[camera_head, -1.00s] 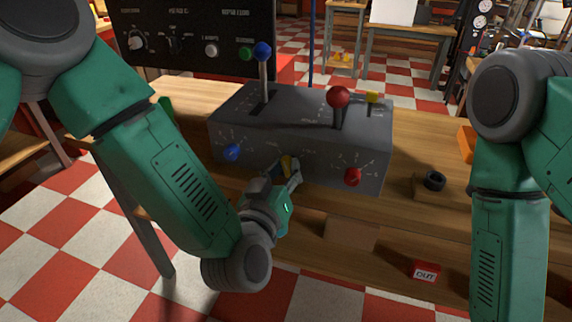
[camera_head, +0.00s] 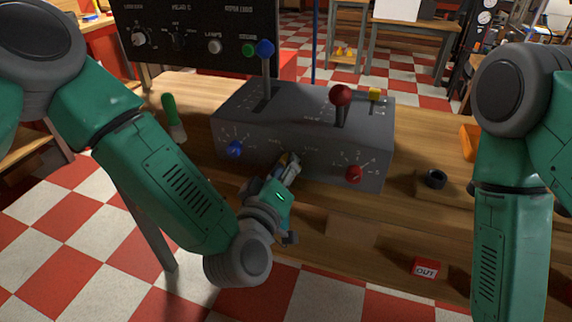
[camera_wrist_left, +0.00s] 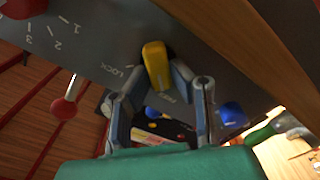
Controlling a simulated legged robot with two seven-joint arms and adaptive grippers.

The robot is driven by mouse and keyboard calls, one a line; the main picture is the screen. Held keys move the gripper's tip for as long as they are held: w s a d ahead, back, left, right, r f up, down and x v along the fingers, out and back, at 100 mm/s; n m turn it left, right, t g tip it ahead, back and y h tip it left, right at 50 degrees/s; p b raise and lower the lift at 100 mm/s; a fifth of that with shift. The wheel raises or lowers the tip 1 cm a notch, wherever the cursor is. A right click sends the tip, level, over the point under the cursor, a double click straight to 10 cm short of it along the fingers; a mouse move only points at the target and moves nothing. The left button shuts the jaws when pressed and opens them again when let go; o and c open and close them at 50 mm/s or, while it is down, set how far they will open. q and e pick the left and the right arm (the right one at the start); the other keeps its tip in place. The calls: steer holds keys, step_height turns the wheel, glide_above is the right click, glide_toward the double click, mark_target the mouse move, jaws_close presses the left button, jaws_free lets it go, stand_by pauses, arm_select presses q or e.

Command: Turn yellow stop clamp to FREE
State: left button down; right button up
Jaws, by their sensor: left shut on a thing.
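The yellow stop clamp (camera_head: 283,158) is on the front face of the grey control box (camera_head: 235,112), between the blue and red knobs. It is mostly hidden by my left gripper (camera_head: 289,165) in the head view. In the left wrist view the yellow clamp (camera_wrist_left: 156,62) shows between the fingers of my left gripper (camera_wrist_left: 160,76), which is shut on it. The LOCK label (camera_wrist_left: 117,71) and the FREE label (camera_wrist_left: 168,98) lie on either side of the clamp's free end. My right arm is at the right; its gripper is out of view.
A blue knob (camera_head: 234,148) and a red knob (camera_head: 354,173) flank the clamp. Blue, red and yellow-topped levers (camera_head: 265,50) stand on the box. A black ring (camera_head: 435,179) lies to the right, a green-handled tool (camera_head: 170,112) to the left.

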arm_select(q)
steer(key=shift+s+f, duration=0.1)
steer(key=shift+f, duration=0.1)
steer(key=c, duration=1.4)
jaws_free()
steer(key=shift+c, duration=0.2)
steer(key=shift+r, duration=0.1)
steer(key=v, duration=1.1)
steer(key=shift+s, duration=0.3)
steer(key=shift+a, duration=0.15)
steer(key=s+a+f+m+g+y, duration=0.1)
steer(key=s+a+f+m+g, duration=0.25)
steer(key=f, duration=0.55)
steer(key=s+a+f+m+g, duration=0.25)
steer(key=f+g, duration=0.25)
steer(key=f, duration=0.3)
steer(key=s+a+f+g+y, duration=0.2)
steer(key=s+a+f+g, duration=0.2)
steer(key=a, duration=0.5)
steer(key=s+a+f+g+y, duration=0.2)
steer(key=s+a+f+g, duration=0.2)
steer(key=s+a, duration=0.5)
steer(key=shift+f+y+p, duration=0.3)
steer(key=shift+p, duration=0.1)
